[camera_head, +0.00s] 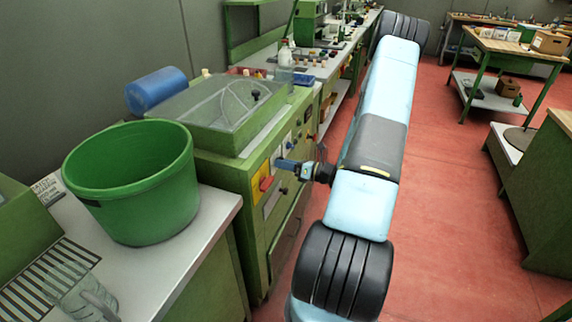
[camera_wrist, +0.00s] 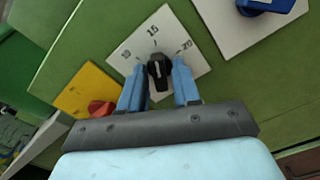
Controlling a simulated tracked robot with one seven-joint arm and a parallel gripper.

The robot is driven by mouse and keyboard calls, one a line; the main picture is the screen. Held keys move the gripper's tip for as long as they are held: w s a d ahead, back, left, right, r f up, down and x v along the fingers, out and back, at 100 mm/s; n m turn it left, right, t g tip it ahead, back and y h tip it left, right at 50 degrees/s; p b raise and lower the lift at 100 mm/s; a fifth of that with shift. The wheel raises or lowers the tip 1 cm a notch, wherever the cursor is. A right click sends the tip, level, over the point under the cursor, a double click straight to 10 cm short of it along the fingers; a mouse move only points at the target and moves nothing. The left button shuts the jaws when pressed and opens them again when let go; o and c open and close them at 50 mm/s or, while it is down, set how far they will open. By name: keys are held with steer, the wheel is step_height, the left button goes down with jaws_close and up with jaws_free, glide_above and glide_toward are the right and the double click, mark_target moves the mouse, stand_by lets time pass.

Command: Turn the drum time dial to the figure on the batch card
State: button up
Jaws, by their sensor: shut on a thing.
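The drum time dial is a black knob (camera_wrist: 158,72) with a white pointer line, on a white plate (camera_wrist: 143,39) marked 10, 15 and 20. The pointer line points roughly at 15. My gripper (camera_wrist: 159,83) has its two blue fingers on either side of the knob and is shut on it. In the head view my gripper (camera_head: 283,165) reaches the front of the green machine (camera_head: 222,180) and hides the dial. The batch card (camera_head: 47,190) appears to be the small white card behind the bucket, partly cut off by it; its print is too small to read.
A red knob on a yellow plate (camera_wrist: 77,92) sits left of the dial; a blue knob (camera_wrist: 265,5) is at upper right. A green bucket (camera_head: 130,185) stands on the near bench. Red floor (camera_head: 460,230) is clear right of my arm.

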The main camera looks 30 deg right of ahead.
steer(key=shift+w+d+r, duration=0.1)
steer(key=shift+d, duration=0.05)
steer(key=o, duration=0.7)
steer(key=shift+o, duration=0.2)
steer(key=v, duration=1.3)
steer(key=shift+s+d, duration=0.2)
steer(key=shift+s, duration=0.1)
